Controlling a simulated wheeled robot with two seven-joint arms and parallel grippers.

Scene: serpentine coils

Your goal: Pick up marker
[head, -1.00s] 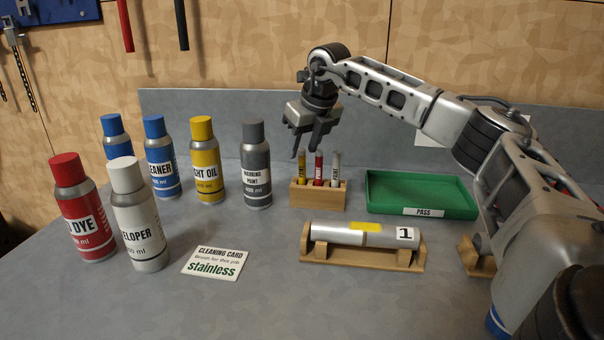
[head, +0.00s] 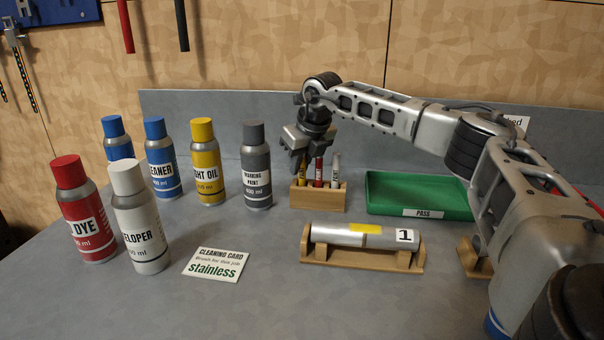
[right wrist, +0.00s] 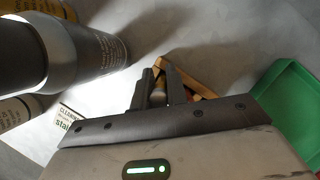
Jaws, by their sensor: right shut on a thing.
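Three markers stand in a small wooden block (head: 318,200): a yellow marker (head: 302,175), a red marker (head: 318,173) and a white-grey marker (head: 335,172). My right gripper (head: 299,165) is over the left end of the block, pointing down, its fingers shut on the top of the yellow marker. In the right wrist view, the yellow marker (right wrist: 158,92) shows between the two fingers (right wrist: 160,88). The fingers partly hide it there, and the gripper body hides most of the block. The marker's lower end is in the block. My left gripper is not in view.
A grey marking paint can (head: 256,170) stands close left of my gripper. A green PASS tray (head: 420,212) lies to the right. A metal cylinder (head: 362,236) rests on a wooden cradle in front. Several other bottles stand at left; a cleaning card (head: 216,262) lies in front of them.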

